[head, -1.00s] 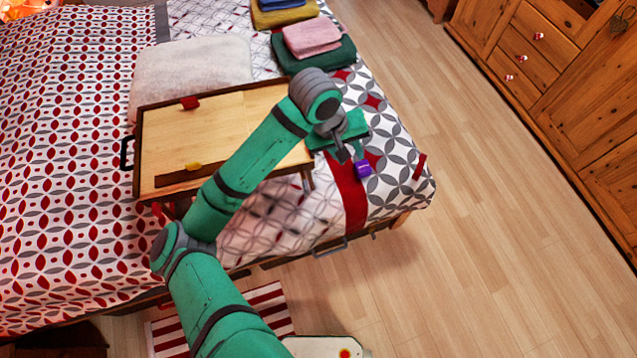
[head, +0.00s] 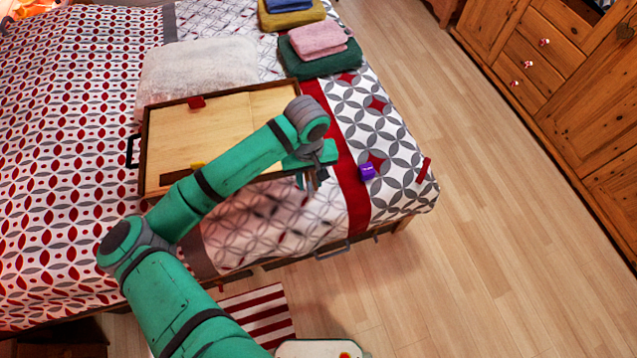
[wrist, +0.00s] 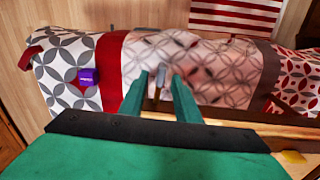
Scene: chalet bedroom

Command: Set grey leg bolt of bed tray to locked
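The bed tray (head: 215,130), a wooden board with a dark rim, rests on the bed. My arm covers its front right part. My gripper (head: 316,182) is at the tray's front right corner; in the wrist view its two green fingers (wrist: 160,78) point down with a gap between them. A small grey upright piece (wrist: 161,82) shows in that gap, possibly the grey leg bolt; I cannot tell whether the fingers touch it or whether it is locked. The tray's dark edge (wrist: 262,128) runs to the right of the fingers in the wrist view.
A red block (head: 196,102) and a yellow piece (head: 198,165) are on the tray; a black handle (head: 132,151) is at its left. A purple item (head: 367,171) and a red item (head: 424,170) lie on the bed. Folded towels (head: 318,42) are behind. Floor on the right is clear.

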